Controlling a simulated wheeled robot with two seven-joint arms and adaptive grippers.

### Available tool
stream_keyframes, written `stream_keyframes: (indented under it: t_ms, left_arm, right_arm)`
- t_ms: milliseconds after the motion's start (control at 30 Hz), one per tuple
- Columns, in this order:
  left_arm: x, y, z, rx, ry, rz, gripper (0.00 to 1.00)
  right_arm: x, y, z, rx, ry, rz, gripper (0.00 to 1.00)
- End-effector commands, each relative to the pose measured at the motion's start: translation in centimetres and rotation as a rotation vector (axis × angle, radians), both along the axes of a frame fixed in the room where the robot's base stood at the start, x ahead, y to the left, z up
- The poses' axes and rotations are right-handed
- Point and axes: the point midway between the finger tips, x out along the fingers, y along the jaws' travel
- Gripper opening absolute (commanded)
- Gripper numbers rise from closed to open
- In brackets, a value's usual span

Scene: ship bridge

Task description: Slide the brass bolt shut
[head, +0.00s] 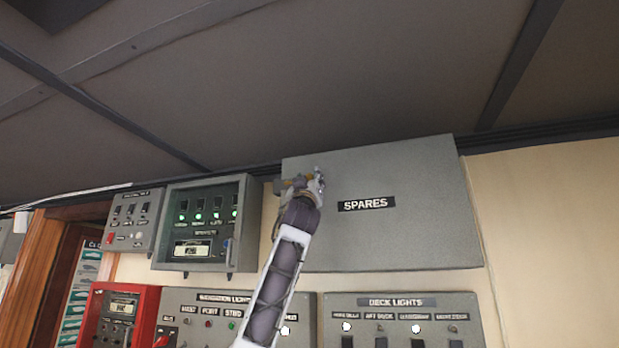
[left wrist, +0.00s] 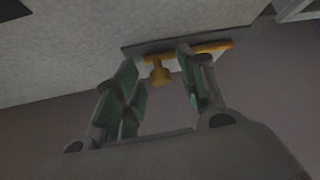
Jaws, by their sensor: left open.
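The brass bolt has a yellow bar (left wrist: 212,47) and a round knob (left wrist: 160,74) on a dark plate in the left wrist view. In the head view only a small brass-coloured bit shows, mostly hidden by my gripper, at the left edge of the grey SPARES cabinet (head: 410,225). My left gripper (head: 308,182) is in front of that edge. In the left wrist view its two green-padded fingers are apart, and the knob shows in the gap between them, nearer the left finger. I cannot tell whether either finger touches it. My right gripper is not in view.
A grey box with green lights (head: 206,255) is just left of the cabinet. Below are the navigation lights panel (head: 205,308), the deck lights panel (head: 405,302) and a red unit (head: 120,310). The dark ceiling (head: 300,85) runs close above. Bare wall (head: 550,220) lies at the right.

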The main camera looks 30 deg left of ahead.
Motion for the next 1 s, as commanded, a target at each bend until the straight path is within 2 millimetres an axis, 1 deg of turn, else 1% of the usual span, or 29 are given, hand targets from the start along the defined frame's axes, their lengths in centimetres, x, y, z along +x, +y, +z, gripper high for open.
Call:
stream_keyframes:
  t_ms: [100, 467, 567, 700, 800, 1000]
  left_arm:
    - [0.27, 0.15, 0.33, 0.000, 0.000, 0.000, 0.41]
    - [0.39, 0.20, 0.33, 0.000, 0.000, 0.000, 0.41]
    - [0.38, 0.20, 0.32, 0.000, 0.000, 0.000, 0.29]
    - [0.38, 0.20, 0.32, 0.000, 0.000, 0.000, 0.11]
    - [0.38, 0.20, 0.32, 0.000, 0.000, 0.000, 0.00]
    - [0.37, 0.20, 0.31, 0.000, 0.000, 0.000, 0.00]
  right_arm:
    - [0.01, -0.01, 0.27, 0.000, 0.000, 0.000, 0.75]
    - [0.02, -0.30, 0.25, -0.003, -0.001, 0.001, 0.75]
    - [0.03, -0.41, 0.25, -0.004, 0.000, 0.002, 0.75]
    - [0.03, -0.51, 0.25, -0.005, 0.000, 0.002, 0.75]
    - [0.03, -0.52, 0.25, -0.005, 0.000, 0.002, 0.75]
    - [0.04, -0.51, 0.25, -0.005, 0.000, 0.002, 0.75]
